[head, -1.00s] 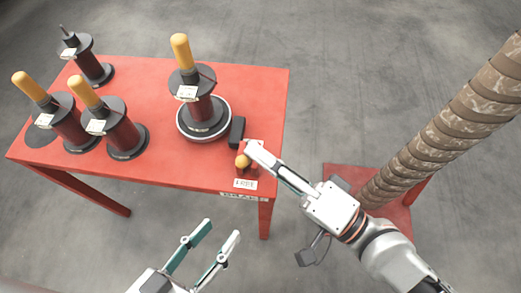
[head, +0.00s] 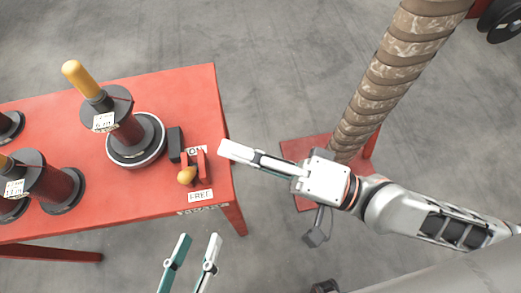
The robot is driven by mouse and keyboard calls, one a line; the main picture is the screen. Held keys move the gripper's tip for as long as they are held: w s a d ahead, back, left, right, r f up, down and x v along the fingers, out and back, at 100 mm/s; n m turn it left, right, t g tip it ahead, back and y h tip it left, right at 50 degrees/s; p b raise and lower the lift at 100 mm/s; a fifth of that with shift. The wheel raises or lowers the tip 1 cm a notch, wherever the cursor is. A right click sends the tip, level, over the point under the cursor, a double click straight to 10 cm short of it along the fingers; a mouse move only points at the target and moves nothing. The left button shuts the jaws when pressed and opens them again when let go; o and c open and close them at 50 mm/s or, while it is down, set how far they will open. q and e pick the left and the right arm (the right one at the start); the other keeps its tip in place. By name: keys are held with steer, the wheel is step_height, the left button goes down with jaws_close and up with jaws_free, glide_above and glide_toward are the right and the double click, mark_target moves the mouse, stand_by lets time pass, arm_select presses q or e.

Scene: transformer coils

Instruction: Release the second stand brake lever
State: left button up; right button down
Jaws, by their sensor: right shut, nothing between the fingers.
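The brake lever's orange knob (head: 187,176) is at the right end of the red table, beside a small red bracket (head: 202,165). The knob lies close to the lower white label (head: 200,195), which seems to read FREE. A second label (head: 196,150), partly hidden, is on the far side. My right gripper (head: 222,149) is shut and empty, just right of the bracket and apart from the knob. My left gripper (head: 200,238) is open and empty, in front of the table's near edge.
The red table (head: 180,90) carries a spool with a yellow handle (head: 82,80) on a round base, next to a dark block (head: 175,144). More spools (head: 45,185) stand left. A tall wrapped coil (head: 385,80) rises from a red base at right.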

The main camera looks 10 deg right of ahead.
arm_select(q)
steer(key=d+n, duration=0.1)
steer(key=n+b, duration=0.1)
steer(key=d+n+b, duration=0.1)
steer(key=n, duration=0.1)
steer(key=shift+s+d+f+t, duration=0.1)
steer(key=shift+s+d+t, duration=0.2)
steer(key=shift+d, duration=0.05)
arm_select(e)
steer(key=v, duration=0.4)
steer(key=shift+d+f, duration=0.15)
steer(key=shift+d, duration=0.05)
